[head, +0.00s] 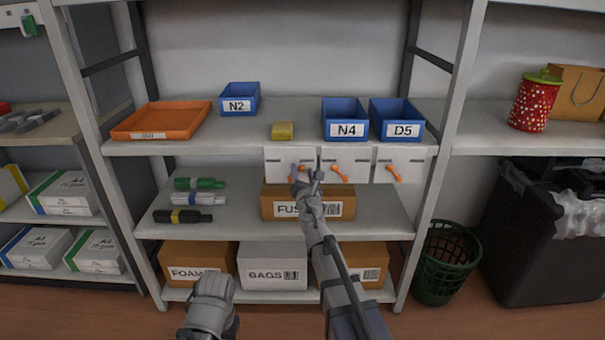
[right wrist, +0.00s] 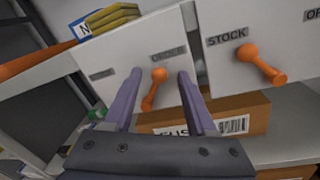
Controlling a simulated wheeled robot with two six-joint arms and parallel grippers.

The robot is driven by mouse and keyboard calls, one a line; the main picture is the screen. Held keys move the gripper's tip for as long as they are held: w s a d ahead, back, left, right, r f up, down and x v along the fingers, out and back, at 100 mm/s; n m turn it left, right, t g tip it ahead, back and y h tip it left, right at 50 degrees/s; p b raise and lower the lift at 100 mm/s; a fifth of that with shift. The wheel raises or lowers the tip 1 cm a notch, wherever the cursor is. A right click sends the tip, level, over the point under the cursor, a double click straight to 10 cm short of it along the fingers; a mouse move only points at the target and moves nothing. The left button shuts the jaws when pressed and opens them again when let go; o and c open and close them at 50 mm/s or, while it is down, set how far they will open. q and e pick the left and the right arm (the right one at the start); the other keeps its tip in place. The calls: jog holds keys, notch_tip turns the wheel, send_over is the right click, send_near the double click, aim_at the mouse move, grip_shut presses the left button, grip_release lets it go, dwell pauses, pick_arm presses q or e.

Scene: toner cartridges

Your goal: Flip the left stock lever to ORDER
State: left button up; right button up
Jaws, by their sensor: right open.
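Three white plates with orange levers hang below the upper shelf's front edge. The left plate (head: 277,168) carries the left lever (right wrist: 153,90), which in the right wrist view hangs down and slightly left from its pivot. The ORDER label (right wrist: 170,55) is above it; a fainter, unreadable label is at the plate's left. My right gripper (head: 298,174) is at this plate and partly covers it in the head view. In the right wrist view its fingers (right wrist: 158,82) are open, one on each side of the lever, with visible gaps. My left gripper's fingers are not seen.
The middle lever (head: 341,173) and right lever (head: 394,172) are close on the right. A box (head: 270,202) marked FUS stands behind and below the plates. Toner cartridges (head: 190,199) lie lower left.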

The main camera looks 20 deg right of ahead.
jog(key=s+a, duration=0.1)
jog(key=s, duration=0.6)
jog(key=shift+s+a, duration=0.15)
jog(key=shift+s, duration=0.2)
jog(key=shift+f, duration=0.1)
